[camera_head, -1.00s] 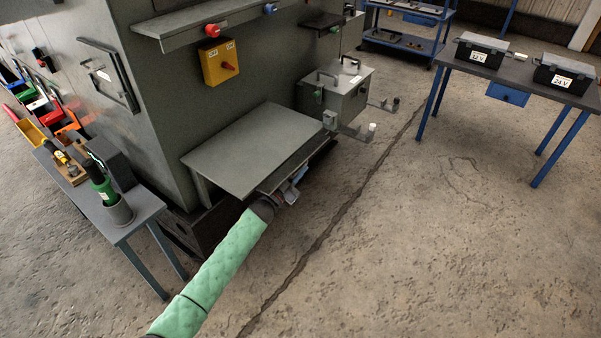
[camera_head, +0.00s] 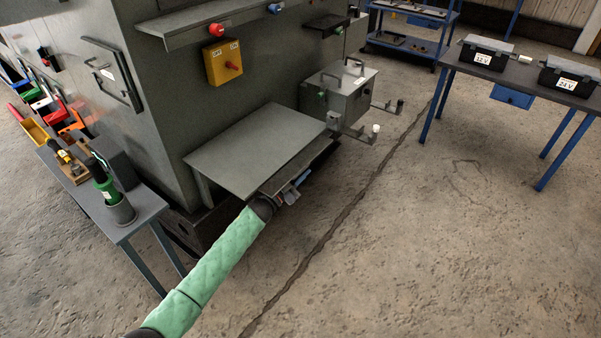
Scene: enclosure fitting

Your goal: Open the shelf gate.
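A flat grey shelf (camera_head: 245,150) juts out from the side of the large grey enclosure, low down. A darker strip (camera_head: 300,167) runs below its front edge; I cannot tell for sure whether this is the shelf gate. My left arm comes in from the bottom with a green sleeve. My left gripper (camera_head: 291,193) is at the shelf's front edge, just below the strip. It is small and partly hidden by its own wrist, so I cannot tell whether its fingers are open or touch anything. My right gripper is not in view.
A grey box with handles (camera_head: 338,92) and brackets stands right of the shelf. A side table (camera_head: 135,217) with a green bottle-like tool (camera_head: 104,188) is at left. A blue-legged table (camera_head: 525,78) with black cases is at right. The concrete floor between is clear.

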